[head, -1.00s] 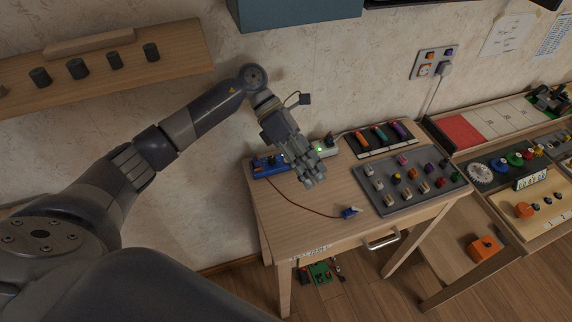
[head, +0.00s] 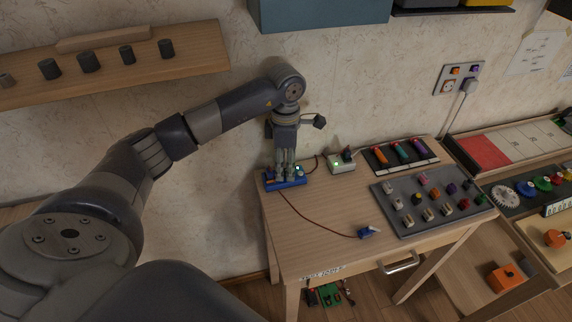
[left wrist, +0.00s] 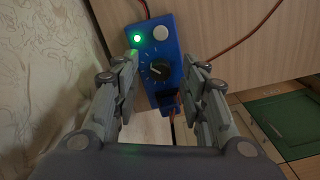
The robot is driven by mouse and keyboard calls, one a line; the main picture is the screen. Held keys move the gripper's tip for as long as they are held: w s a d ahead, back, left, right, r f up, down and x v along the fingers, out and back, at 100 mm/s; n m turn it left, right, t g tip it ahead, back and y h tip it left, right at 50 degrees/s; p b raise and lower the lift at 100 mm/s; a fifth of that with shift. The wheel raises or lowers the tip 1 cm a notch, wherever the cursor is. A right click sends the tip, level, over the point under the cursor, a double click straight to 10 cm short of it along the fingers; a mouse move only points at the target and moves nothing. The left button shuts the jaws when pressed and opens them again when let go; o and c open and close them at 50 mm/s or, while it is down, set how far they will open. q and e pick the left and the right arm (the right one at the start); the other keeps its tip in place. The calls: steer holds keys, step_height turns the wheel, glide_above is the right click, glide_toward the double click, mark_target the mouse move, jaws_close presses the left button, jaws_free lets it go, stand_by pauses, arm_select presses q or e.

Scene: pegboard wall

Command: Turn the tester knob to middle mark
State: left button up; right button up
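The blue tester box (head: 292,182) sits at the left back corner of the wooden table, close to the wall. In the left wrist view the blue tester (left wrist: 172,50) shows a lit green lamp, a round grey button and a black knob (left wrist: 159,69) with white marks around part of it. The knob's pointer direction is too small to tell surely. My left gripper (head: 287,172) points down over the tester. In the left wrist view my left gripper (left wrist: 168,68) is open, its fingers on either side of the knob, apart from it. My right gripper is not in view.
A dark red cable runs from the tester to a small blue plug (head: 368,231). A pale box (head: 341,163) with a green light stands to the right. The wall is close behind.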

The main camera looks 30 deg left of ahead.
arm_select(q)
steer(key=shift+f, duration=0.5)
jaws_close()
steer(key=shift+n, duration=2.8)
jaws_free()
